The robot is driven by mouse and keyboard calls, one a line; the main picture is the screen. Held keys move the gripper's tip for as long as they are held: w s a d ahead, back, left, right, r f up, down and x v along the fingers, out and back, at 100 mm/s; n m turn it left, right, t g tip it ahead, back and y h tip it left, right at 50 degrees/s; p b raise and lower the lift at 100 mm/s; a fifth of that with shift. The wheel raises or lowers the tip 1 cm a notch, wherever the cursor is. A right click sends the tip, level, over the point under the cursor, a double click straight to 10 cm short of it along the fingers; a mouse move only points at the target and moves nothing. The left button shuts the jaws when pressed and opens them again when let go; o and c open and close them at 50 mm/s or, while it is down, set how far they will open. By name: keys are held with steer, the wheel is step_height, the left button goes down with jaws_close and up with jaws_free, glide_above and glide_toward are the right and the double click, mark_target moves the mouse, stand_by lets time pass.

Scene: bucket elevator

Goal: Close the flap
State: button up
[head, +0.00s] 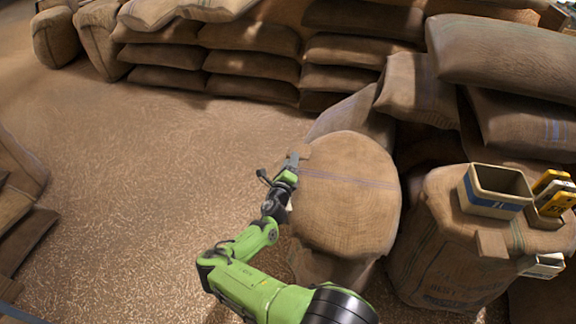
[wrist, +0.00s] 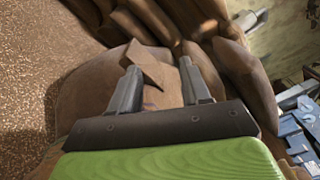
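My gripper (head: 290,164) is over the left edge of a round-topped burlap sack (head: 350,205) with a faint stripe. In the wrist view its two grey fingers (wrist: 162,68) stand apart, with nothing clearly held between them. A small flat brown piece (wrist: 148,66) sticks up at an angle just beyond the fingertips, near the left one; contact cannot be told. It also shows at the gripper's tip in the head view (head: 299,151). It may be the flap, but I cannot tell. A similar brown piece (head: 491,243) is on the right-hand sack.
The right-hand sack (head: 440,260) bears an open cream box (head: 496,190) with a blue band and yellow items (head: 553,190). Stacked sacks (head: 250,63) line the back, and more sacks (head: 500,60) pile up at right.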

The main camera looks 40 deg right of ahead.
steer(key=v, duration=0.4)
steer(key=shift+s+f, duration=0.1)
steer(key=shift+s, duration=0.1)
